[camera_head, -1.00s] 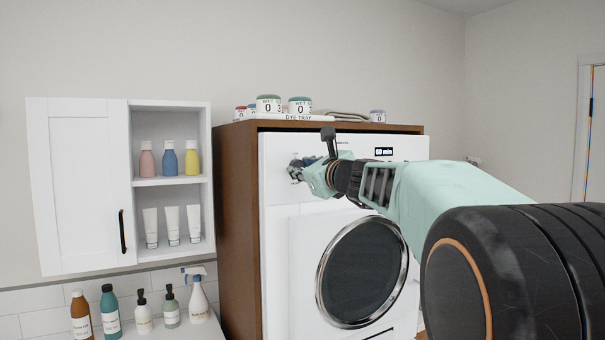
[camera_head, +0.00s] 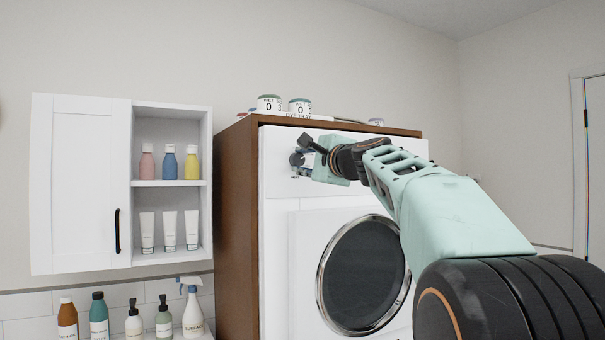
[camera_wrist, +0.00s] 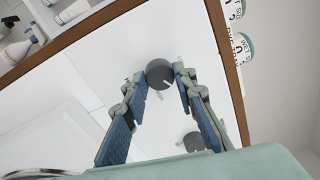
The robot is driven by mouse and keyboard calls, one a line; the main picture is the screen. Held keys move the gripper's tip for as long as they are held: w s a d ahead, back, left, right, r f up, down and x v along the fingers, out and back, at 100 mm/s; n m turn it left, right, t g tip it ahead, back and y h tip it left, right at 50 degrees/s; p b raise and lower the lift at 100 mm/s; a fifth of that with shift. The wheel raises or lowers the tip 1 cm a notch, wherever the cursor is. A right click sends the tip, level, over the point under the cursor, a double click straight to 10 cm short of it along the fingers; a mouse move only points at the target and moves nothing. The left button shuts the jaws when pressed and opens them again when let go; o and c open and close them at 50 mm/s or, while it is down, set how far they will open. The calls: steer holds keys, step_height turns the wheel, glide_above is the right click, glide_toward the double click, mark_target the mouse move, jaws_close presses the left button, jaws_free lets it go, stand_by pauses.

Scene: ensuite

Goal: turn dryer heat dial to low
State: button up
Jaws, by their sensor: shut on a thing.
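The dryer (camera_head: 278,225) is a white front-loader with a round dark door, set in a brown wooden surround. In the wrist view, a round grey dial (camera_wrist: 160,72) with a pale pointer mark sits on the white panel between the tips of my gripper (camera_wrist: 158,80). The blue-padded fingers close on it from both sides. A second grey dial (camera_wrist: 193,141) lies between the fingers, nearer my palm. In the head view, my gripper (camera_head: 303,160) is at the panel's upper left and partly hides the dials.
Jars (camera_head: 269,104) and a tray stand on top of the surround. An open-shelved white wall cabinet (camera_head: 82,180) with bottles and tubes is at the left. Several bottles (camera_head: 133,322) stand below it. Free space lies in front of the dryer door.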

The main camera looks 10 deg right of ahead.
steer(key=n+b, duration=0.2)
steer(key=n, duration=0.1)
steer(key=n+b, duration=0.2)
steer(key=n, duration=0.2)
steer(key=shift+d+f+y, duration=0.1)
steer(key=shift+f+y, duration=0.1)
steer(key=shift+y, duration=0.1)
steer(key=shift+r+n+y+b, duration=0.15)
steer(key=shift+n+b, duration=0.3)
steer(key=shift+n, duration=1.05)
steer(key=shift+r+n+y+b, duration=0.15)
steer(key=shift+n+b, duration=0.25)
steer(key=shift+n, duration=1.1)
steer(key=shift+f, duration=0.1)
steer(key=o, duration=1.2)
steer(key=shift+c, duration=0.2)
steer(key=r+v, duration=0.1)
steer(key=v, duration=1.1)
steer(key=shift+f, duration=0.35)
steer(key=shift+w+f, duration=0.1)
